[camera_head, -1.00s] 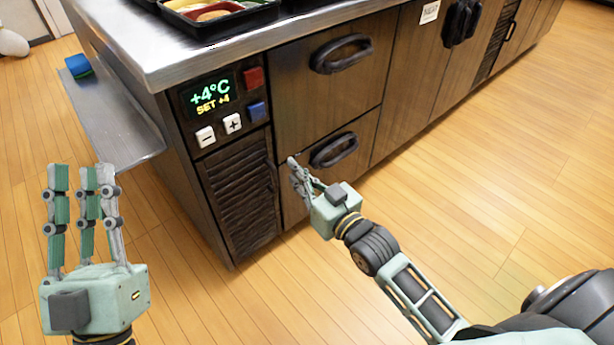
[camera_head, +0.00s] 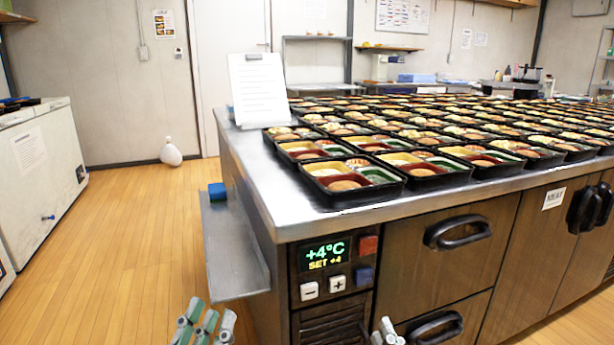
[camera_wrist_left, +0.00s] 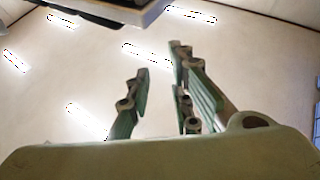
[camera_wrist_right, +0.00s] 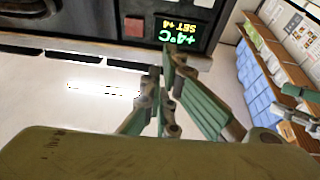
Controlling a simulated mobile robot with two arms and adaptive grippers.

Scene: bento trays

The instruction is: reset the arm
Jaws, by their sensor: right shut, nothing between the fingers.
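My left gripper (camera_head: 205,322) shows only its fingertips at the bottom edge of the head view, left of the counter. In the left wrist view its fingers (camera_wrist_left: 160,75) stand apart with nothing between them. My right gripper (camera_head: 387,332) also shows only its tips at the bottom edge, in front of the counter's lower drawer. In the right wrist view its fingers (camera_wrist_right: 166,75) are closed together and hold nothing. The rest of both arms is out of the head view.
The steel-topped counter (camera_head: 262,190) carries many black bento trays (camera_head: 350,190) and a white clipboard sheet (camera_head: 258,90). A side shelf (camera_head: 235,255) juts out left, with a blue sponge (camera_head: 217,192). Drawer handles (camera_head: 457,232) stick out. Wooden floor (camera_head: 130,250) is free at left.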

